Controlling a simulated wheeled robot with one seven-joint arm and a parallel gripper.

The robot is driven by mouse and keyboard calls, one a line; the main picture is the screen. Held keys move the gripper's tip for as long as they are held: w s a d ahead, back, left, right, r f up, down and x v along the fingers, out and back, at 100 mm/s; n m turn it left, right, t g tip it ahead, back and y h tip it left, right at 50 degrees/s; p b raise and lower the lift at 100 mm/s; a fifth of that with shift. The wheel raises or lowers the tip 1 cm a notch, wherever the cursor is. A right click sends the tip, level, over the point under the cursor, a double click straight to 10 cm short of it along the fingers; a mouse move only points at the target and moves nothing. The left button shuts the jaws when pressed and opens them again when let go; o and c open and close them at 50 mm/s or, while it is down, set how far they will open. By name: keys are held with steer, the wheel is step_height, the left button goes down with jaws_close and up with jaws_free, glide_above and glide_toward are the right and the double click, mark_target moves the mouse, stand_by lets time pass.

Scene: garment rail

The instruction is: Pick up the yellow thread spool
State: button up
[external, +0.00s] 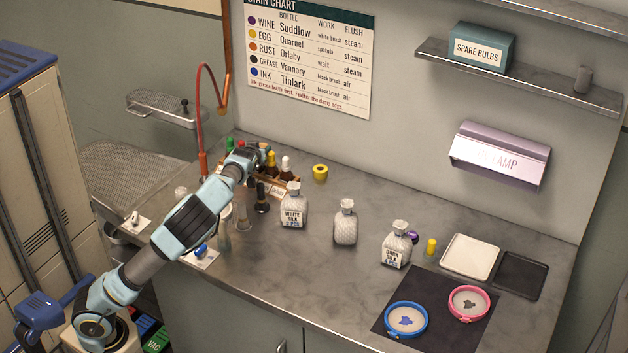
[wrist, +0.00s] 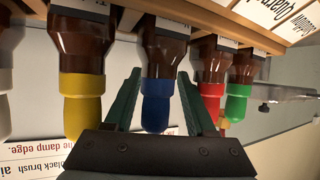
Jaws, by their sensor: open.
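Two small yellow things stand on the counter in the external view, and I cannot tell for certain which is the thread spool. One is a squat, wide yellow piece (external: 320,172) with a dark top opening near the back wall. My gripper (external: 256,158) is at the rack of dropper bottles at the back left, left of both. In the wrist view my gripper (wrist: 160,82) is open, with a blue-capped brown bottle (wrist: 160,70) showing between its fingers. Neither yellow piece shows there.
Yellow-capped (wrist: 82,90), red-capped (wrist: 211,85) and green-capped (wrist: 238,95) bottles flank my fingers closely. A purple object (external: 412,237) is beside the slim yellow piece. A pale tray (external: 470,256) lies right.

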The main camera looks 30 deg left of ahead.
mark_target(261, 144)
steer(key=shift+x, duration=2.6)
steer(key=shift+d+f, duration=0.15)
steer(key=shift+f, duration=0.1)
jaws_close()
